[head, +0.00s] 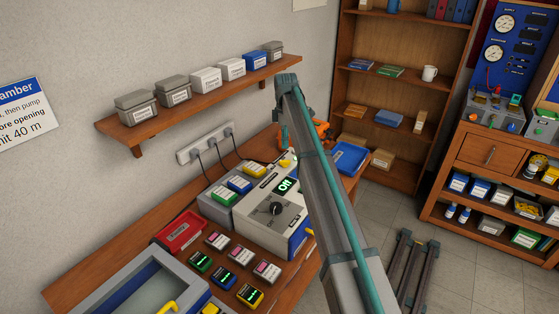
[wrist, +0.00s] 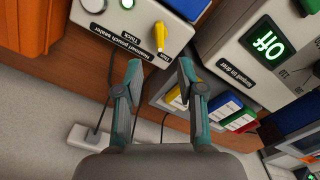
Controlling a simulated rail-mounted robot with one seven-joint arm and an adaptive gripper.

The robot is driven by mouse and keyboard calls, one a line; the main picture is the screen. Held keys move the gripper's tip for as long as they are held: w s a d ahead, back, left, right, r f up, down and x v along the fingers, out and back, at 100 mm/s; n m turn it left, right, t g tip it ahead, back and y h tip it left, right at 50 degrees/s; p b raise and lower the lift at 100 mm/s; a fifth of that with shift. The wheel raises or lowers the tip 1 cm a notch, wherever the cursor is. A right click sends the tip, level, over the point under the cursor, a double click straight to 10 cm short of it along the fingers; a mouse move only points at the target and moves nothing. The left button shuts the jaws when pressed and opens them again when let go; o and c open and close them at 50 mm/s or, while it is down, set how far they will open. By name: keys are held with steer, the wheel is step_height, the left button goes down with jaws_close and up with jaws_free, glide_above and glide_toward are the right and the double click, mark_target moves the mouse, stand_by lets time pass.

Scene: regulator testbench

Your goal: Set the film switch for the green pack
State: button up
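In the wrist view, the vacuum pouch sealer (wrist: 100,35) is a pale box with its lettering upside down. Its film switch is a yellow lever (wrist: 160,37) lying between the labels Thick and Thin, with one end by Thin. My gripper (wrist: 160,68) is open and empty, its teal fingertips apart, just short of the lever and not visibly touching it. In the head view, a green-fronted pack (head: 223,197) lies on a grey box beside blue and yellow ones. My arm hides most of the sealer and my gripper there.
A drier (head: 272,210) with a lit Off display stands beside the sealer. A red tray (head: 180,232), several small coloured units and a blue tray (head: 350,157) are on the bench. A wall shelf (head: 200,97) with boxes hangs above. Cables run from a socket strip (head: 206,143).

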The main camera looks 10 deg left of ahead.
mark_target(285, 161)
step_height(285, 161, down, 9)
steer(key=shift+f+p, duration=0.1)
steer(key=shift+p, duration=1.1)
jaws_close()
